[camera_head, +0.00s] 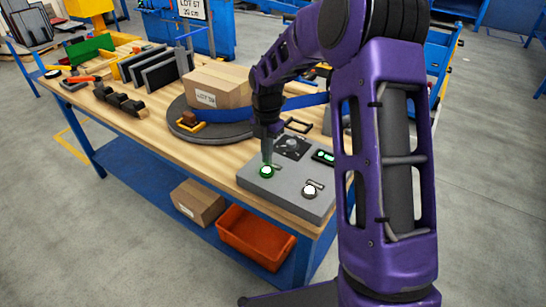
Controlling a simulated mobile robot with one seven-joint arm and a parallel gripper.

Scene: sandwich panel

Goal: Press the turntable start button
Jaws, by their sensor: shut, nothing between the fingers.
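A grey control panel (290,201) sits on the near right end of the workbench. It carries a green button (266,171), a white button (310,191), a dark dial plate (292,146) and a small green-lit display (324,157). My gripper (267,161) is shut and empty. It points down with its tips right at the green button; I cannot tell whether they touch it. The round dark turntable (226,133) lies behind the panel and bears a cardboard box (217,87) with a blue strap (231,115) across the front.
Dark panels in a rack (150,68), black blocks (120,100) and small tools lie on the bench's left part. The shelf below holds a cardboard box (198,201) and an orange bin (256,235). My purple arm hides the area right of the panel.

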